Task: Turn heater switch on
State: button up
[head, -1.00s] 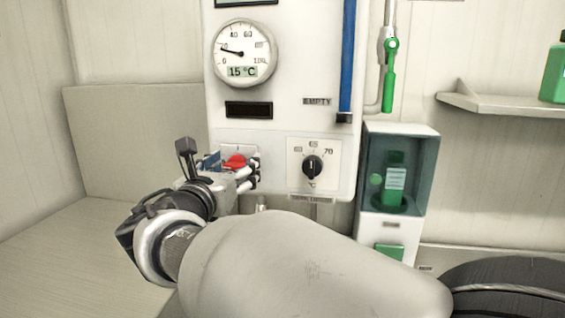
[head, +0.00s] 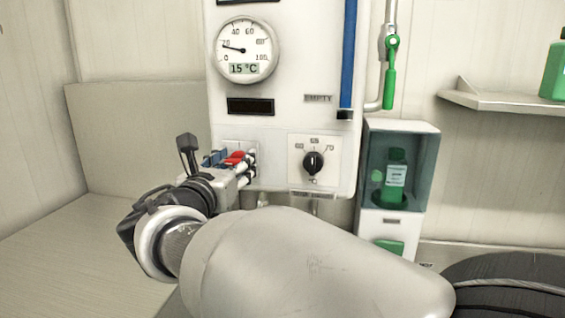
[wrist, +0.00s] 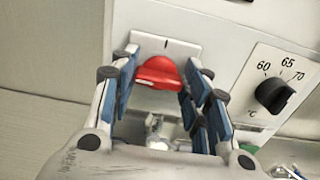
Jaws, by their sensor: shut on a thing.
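The red heater switch (head: 235,157) is on a light plate at the lower left of the white panel. In the wrist view the red switch (wrist: 158,73) shows as a rotary handle lying roughly crosswise below a short dark mark. My gripper (head: 230,163) reaches it from the lower left, with blue-padded fingers on either side. In the wrist view my gripper (wrist: 161,77) is shut on the switch, which lies between the fingertips. Part of the switch plate is hidden behind the fingers in the head view.
A black temperature dial (head: 313,162) sits right of the switch, close to my gripper. A round gauge (head: 245,51) reading 15 °C is above. A dispenser with a green bottle (head: 396,176) stands further right. The bare surface (head: 75,245) at left is clear.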

jog(key=shift+m+b, duration=0.3)
jog(key=shift+b, duration=0.05)
jog(key=shift+d+f+m+b, duration=0.15)
jog(key=shift+m+b, duration=4.1)
jog(key=shift+m, duration=0.05)
jog(key=shift+d+f+m+b, duration=0.1)
jog(key=shift+m+b, duration=4.15)
jog(key=shift+m, duration=0.05)
jog(key=o, duration=1.1)
jog(key=shift+c, duration=0.2)
